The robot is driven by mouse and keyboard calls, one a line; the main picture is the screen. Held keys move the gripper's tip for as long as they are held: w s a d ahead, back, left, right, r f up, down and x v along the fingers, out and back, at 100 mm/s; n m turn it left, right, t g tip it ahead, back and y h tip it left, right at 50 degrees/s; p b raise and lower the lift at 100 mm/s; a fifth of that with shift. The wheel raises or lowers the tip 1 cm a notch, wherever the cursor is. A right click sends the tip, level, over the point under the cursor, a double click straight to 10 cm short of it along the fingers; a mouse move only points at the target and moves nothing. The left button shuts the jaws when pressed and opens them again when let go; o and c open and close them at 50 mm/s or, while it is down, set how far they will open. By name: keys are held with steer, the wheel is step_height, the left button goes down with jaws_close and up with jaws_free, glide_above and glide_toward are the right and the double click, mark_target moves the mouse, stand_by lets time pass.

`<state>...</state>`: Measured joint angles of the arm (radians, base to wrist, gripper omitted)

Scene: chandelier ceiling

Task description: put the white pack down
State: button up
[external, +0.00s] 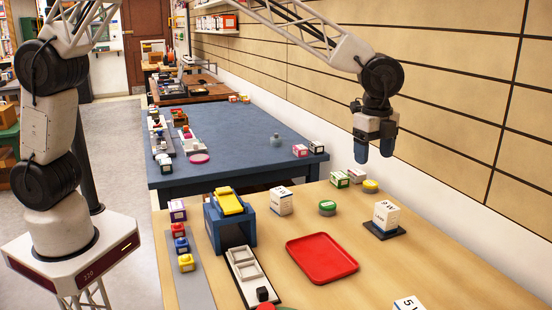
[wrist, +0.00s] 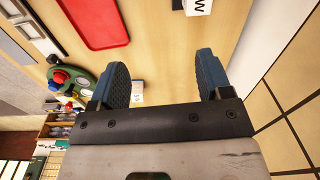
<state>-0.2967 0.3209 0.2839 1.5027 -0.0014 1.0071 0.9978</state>
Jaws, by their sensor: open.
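Several white packs with dark lettering are in view, and I cannot tell which one the task means. One pack (external: 386,215) stands upright on a small dark base to the right of the red tray. Another white pack (external: 281,201) stands behind the tray, and a third (external: 408,303) is cut off at the bottom edge. In the wrist view, one white pack (wrist: 198,6) is cut off at the top, and a small white piece (wrist: 137,98) shows beside the left finger. My gripper (external: 375,152) is open and empty, high above the table; its fingers (wrist: 166,80) also show in the wrist view.
The red tray (external: 321,259) lies empty on the wooden table. A blue stand (external: 230,231) holds a yellow item. A green round tin (external: 327,208) and small boxes (external: 340,179) stand further back. The panelled wall (external: 450,90) runs along the right. Bare tabletop lies right of the tray.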

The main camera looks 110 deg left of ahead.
steer(key=s+d+r+n, duration=0.1)
steer(key=s+d+r, duration=0.45)
steer(key=s, duration=0.35)
steer(key=s+d+r+n+t, duration=0.1)
steer(key=s+d+r+n, duration=0.1)
steer(key=s+d+r, duration=0.5)
steer(key=s+d+r+n, duration=0.15)
steer(key=s+d, duration=0.35)
steer(key=s, duration=0.6)
steer(key=s+d+f+n, duration=0.1)
steer(key=s+d, duration=0.2)
steer(key=s, duration=0.7)
steer(key=s+d+f+n, duration=0.1)
steer(key=s+d, duration=0.2)
steer(key=s, duration=0.7)
steer(key=s+d+f+n+t, duration=0.1)
steer(key=s+d+f, duration=0.1)
steer(key=s, duration=0.8)
steer(key=shift+d, duration=0.65)
